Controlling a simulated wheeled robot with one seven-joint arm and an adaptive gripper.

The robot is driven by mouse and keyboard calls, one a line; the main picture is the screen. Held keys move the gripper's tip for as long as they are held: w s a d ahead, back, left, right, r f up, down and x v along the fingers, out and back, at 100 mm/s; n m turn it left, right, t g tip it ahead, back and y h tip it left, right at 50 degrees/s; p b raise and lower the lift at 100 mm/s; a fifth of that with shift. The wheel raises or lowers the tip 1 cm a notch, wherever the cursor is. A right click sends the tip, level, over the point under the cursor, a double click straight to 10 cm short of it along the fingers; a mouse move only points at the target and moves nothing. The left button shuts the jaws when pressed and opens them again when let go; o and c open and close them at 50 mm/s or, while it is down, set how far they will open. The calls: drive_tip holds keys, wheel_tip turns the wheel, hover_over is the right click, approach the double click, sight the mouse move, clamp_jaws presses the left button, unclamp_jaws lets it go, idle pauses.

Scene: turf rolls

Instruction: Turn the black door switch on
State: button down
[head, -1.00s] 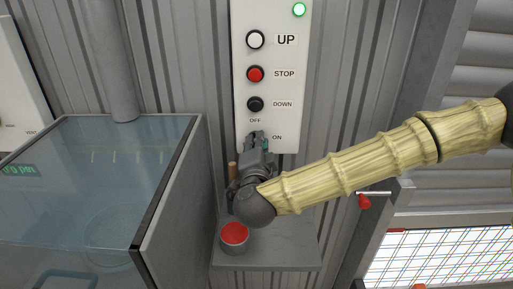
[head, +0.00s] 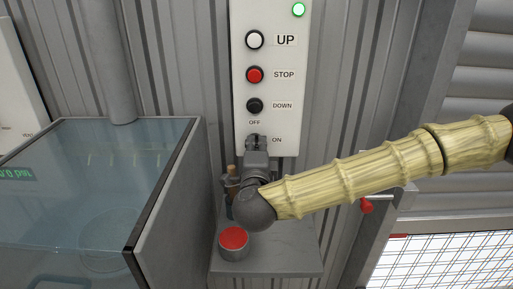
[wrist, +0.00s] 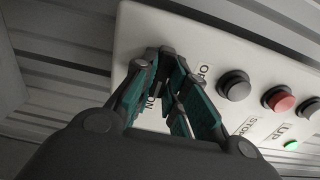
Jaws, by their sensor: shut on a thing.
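The white control panel (head: 292,90) is on the corrugated wall. The black door switch (head: 253,139) is at its lower end, below the OFF label and left of the ON label. My gripper (head: 256,143) is at the switch, its teal-padded fingers closed around the knob. In the wrist view my gripper (wrist: 165,65) covers most of the knob, so I cannot tell which label it points to.
White UP (head: 255,40), red STOP (head: 255,75) and black DOWN (head: 255,106) buttons sit above the switch. A green light (head: 299,9) glows at the top. A red-topped can (head: 234,242) stands on a shelf (head: 290,258) below my gripper. A glass-topped case (head: 95,180) is at left.

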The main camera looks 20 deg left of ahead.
drive_tip(key=shift+f, duration=0.1)
drive_tip(key=c, duration=1.4)
unclamp_jaws()
drive_tip(key=shift+d, duration=0.1)
drive_tip(key=shift+c, duration=0.2)
drive_tip(key=shift+s, duration=0.1)
drive_tip(key=v, duration=1.1)
drive_tip(key=shift+s, duration=0.35)
drive_tip(key=shift+d, duration=0.25)
